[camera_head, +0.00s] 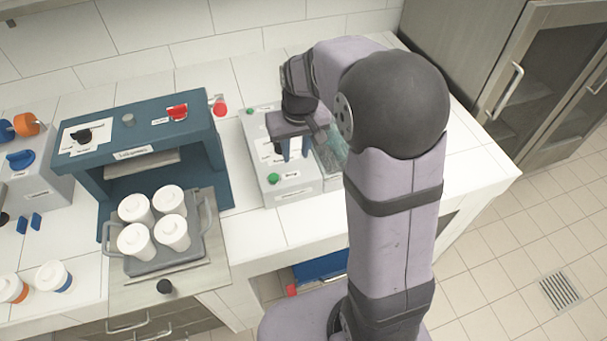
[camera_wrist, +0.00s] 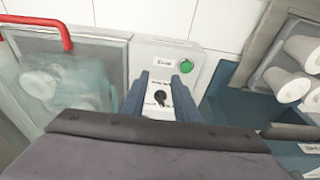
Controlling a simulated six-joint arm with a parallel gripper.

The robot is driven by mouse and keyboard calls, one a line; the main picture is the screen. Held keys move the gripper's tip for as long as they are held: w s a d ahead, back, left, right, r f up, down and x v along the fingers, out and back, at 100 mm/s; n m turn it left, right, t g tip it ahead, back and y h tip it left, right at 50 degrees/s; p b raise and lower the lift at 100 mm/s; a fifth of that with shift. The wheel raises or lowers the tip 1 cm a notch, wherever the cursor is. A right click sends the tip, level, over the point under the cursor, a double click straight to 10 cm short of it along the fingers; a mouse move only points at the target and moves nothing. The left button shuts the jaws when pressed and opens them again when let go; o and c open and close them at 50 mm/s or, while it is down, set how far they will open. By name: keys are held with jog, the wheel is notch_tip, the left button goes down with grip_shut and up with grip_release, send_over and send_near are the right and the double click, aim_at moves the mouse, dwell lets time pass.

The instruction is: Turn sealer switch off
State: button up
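A grey control box (camera_head: 290,188) stands on the counter right of the blue machine, with green buttons on its top. A black rotary switch (camera_wrist: 160,98) sits on this box in the wrist view, on a white labelled plate. I cannot read whether it is the sealer switch. My gripper (camera_head: 294,148) points down over the box. In the wrist view its two blue fingers (camera_wrist: 161,80) are apart, one on each side of the switch. I cannot tell if they touch it. In the head view the gripper mostly hides the switch.
The blue machine (camera_head: 152,135) has a black switch (camera_head: 83,136) and a red switch (camera_head: 177,112). A tray (camera_head: 150,266) with several white lidded cups stands before it. A glass-lidded compartment (camera_wrist: 75,75) with a red handle (camera_wrist: 40,25) adjoins the control box. The front-right counter (camera_head: 310,225) is clear.

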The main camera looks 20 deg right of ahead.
jog(key=s, duration=0.7)
jog(key=shift+s+a+f+g, duration=0.25)
jog(key=shift+s+f+g, duration=0.05)
jog(key=shift+f+g, duration=0.1)
jog(key=shift+w, duration=0.15)
jog(key=shift+w+d+n+t+y+b, duration=0.6)
jog(key=shift+w+d+n, duration=0.75)
jog(key=shift+w, duration=5.3)
jog(key=shift+w+d+n+t+y+b, duration=0.75)
jog(key=shift+w+n, duration=1)
jog(key=shift+w, duration=4.85)
jog(key=shift+p+x, duration=1.8)
jog(key=shift+x, duration=1.55)
jog(key=shift+d, duration=0.15)
jog(key=shift+h, duration=0.25)
grip_shut()
